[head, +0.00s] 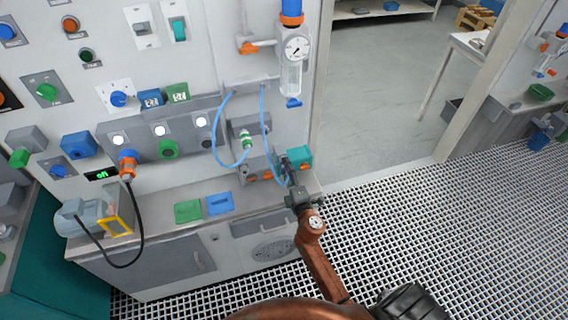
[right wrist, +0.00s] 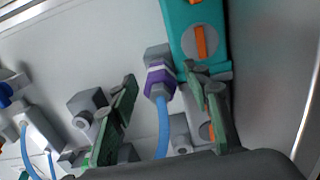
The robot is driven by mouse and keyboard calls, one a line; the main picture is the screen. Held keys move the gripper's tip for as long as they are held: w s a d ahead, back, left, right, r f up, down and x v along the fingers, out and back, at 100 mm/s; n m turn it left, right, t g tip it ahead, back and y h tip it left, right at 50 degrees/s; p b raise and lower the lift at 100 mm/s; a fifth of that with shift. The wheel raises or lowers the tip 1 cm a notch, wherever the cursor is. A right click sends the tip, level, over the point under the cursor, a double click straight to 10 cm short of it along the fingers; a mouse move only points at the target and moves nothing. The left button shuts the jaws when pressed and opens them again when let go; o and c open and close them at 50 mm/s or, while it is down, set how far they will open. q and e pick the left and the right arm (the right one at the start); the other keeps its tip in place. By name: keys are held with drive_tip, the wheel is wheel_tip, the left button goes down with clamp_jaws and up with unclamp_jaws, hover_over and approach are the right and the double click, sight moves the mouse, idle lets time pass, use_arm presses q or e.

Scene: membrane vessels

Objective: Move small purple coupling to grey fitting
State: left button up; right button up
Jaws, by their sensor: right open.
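The small purple coupling (right wrist: 160,78) has a pale band and sits against a grey block-like fitting (right wrist: 157,53) in the right wrist view. A blue hose (right wrist: 162,130) runs down from it. Another grey fitting (right wrist: 88,104) sticks out of the panel to the left; I cannot tell which fitting the task means. My right gripper (right wrist: 160,76) is open, with one green-padded finger on each side of the coupling and hose, apparently not touching them. In the head view my right gripper (head: 289,160) is at the panel's lower right and hides the coupling. My left gripper is not in view.
A teal box (right wrist: 198,32) with an orange switch stands close to the right finger. A pressure gauge (head: 296,48) hangs above. Blue hoses (head: 219,130) loop left of the gripper. Green (head: 187,211) and blue (head: 220,203) trays lie on the counter. The grating floor (head: 430,220) is clear at right.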

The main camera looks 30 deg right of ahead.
drive_tip(key=shift+c, duration=0.4)
clamp_jaws()
drive_tip(key=shift+s+f, duration=0.1)
idle(0.4)
drive_tip(key=shift+v, duration=2.9)
drive_tip(key=shift+a, duration=0.1)
drive_tip(key=s+a+r+n+y, duration=0.1)
drive_tip(key=s+a+r+y, duration=0.1)
drive_tip(key=s+a, duration=0.5)
drive_tip(key=s+a+r+n+y, duration=0.1)
drive_tip(key=s+a+r+y, duration=0.1)
drive_tip(key=s+a, duration=0.6)
drive_tip(key=shift+a+r+n, duration=0.25)
drive_tip(key=shift+a+n, duration=0.05)
drive_tip(key=shift+a, duration=0.15)
